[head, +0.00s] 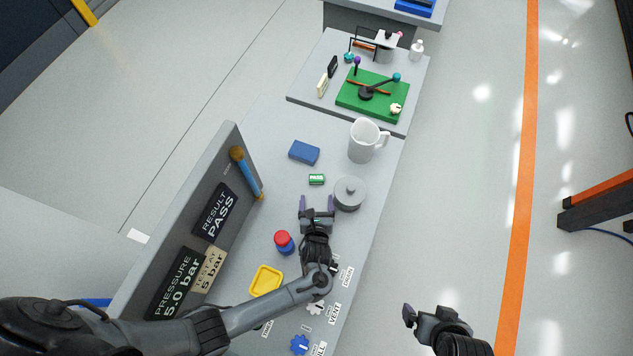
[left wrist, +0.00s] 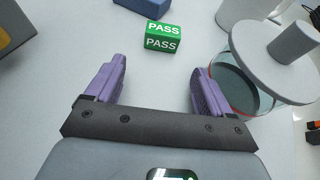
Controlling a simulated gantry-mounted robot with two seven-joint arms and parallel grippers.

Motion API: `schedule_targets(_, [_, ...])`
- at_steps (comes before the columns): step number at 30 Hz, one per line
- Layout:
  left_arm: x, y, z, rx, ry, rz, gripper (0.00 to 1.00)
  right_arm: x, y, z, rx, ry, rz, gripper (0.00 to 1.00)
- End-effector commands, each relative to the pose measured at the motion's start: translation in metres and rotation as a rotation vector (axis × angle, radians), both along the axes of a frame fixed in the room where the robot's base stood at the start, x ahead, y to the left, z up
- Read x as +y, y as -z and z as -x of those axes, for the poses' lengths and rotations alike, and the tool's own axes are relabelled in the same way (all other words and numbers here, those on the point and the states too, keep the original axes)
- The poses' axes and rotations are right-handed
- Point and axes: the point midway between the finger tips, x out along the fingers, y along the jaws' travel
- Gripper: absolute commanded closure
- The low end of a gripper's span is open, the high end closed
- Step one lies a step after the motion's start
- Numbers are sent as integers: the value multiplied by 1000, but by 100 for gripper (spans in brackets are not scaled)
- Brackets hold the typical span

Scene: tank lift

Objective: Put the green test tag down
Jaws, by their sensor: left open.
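The green test tag (head: 317,179) is a small green block marked PASS. It rests on the grey bench (head: 270,135), a little beyond my left gripper's fingertips. In the left wrist view the tag (left wrist: 162,37) lies ahead of the gap between the fingers, apart from them. My left gripper (head: 317,201) is open with purple fingers and nothing between them; it also shows in the left wrist view (left wrist: 159,80). My right gripper (head: 424,313) is at the lower right over the floor, off the bench. Whether its jaws are open is unclear.
A grey lidded pot (head: 349,194) stands close right of my left gripper. A blue block (head: 304,152) and white mug (head: 362,140) stand beyond the tag. A red-topped knob (head: 283,240) and yellow tray (head: 266,281) are nearer. An upright panel (head: 175,225) borders the left.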

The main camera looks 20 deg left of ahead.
Motion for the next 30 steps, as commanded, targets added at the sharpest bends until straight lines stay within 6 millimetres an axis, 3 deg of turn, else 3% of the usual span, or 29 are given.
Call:
schedule_targets(1, [-4, -4, 8, 3, 0, 0, 18, 0, -9, 0, 0, 1, -1, 0])
schedule_targets(5, [-10, -2, 22, 2, -1, 0, 18, 1, -16, 0, 1, 3, -4, 0])
schedule_targets(9, [-14, -1, 30, 0, 0, 0, 38, 1, -19, 0, 1, 4, -7, 0])
schedule_targets(30, [-11, -5, 29, -5, -28, 53, 38, -1, -23, 0, 3, -2, 3, 0])
